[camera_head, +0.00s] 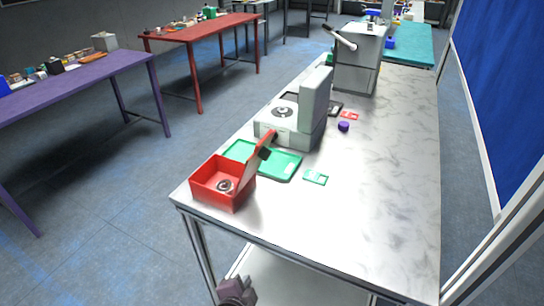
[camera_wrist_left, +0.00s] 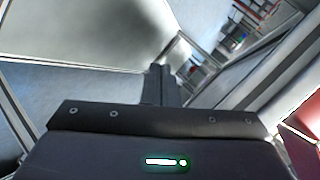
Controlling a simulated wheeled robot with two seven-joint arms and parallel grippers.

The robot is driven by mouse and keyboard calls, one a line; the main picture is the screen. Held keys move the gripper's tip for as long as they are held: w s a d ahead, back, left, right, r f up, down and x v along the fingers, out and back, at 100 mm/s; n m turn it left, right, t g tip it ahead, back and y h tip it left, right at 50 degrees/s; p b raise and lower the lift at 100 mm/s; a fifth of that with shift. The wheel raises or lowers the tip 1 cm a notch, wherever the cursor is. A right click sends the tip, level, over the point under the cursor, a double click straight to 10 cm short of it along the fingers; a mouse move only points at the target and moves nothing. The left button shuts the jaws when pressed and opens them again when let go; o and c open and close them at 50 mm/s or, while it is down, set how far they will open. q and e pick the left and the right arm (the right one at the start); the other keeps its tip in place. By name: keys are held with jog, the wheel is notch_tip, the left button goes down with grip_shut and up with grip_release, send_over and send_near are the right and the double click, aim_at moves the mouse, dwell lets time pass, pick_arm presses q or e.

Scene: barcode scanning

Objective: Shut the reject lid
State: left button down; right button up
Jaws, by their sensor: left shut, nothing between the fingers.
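The red box (camera_head: 222,185) stands at the table's near left corner, open at the top, with a small round silver-and-dark item (camera_head: 226,186) inside. Its red lid (camera_head: 258,160) stands raised at the box's right side, leaning to the right, with a dark piece near its top. My left gripper (camera_head: 236,288) is low at the bottom of the head view, below the tabletop's near edge and apart from the box and lid. In the left wrist view its dark fingers (camera_wrist_left: 160,85) are together and empty. My right gripper is in neither view.
A green tray (camera_head: 285,166) lies beside the lid. Behind it stands a pale device (camera_head: 290,120) with an upright panel, then a grey lever machine (camera_head: 358,60). A green card (camera_head: 315,177) and purple cap (camera_head: 343,126) lie on the tabletop (camera_head: 375,190). Its right half is clear.

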pick_arm(q)
jog(key=d+r+m+t+h+p, duration=0.1)
jog(key=d+r+m+t, duration=0.15)
jog(key=r, duration=0.65)
jog(key=d+r+m+t+h, duration=0.1)
jog(key=d+r+m+t, duration=0.2)
jog(key=r, duration=0.6)
jog(key=d+r+m+t+p, duration=0.1)
jog(key=d+r+m+t, duration=0.3)
jog(key=r, duration=0.6)
jog(key=w+a+r+g+p, duration=0.2)
jog(key=w+p, duration=0.1)
jog(key=w, duration=0.7)
jog(key=shift+w, duration=0.4)
jog(key=shift+d+m, duration=0.1)
jog(key=shift+m, duration=0.15)
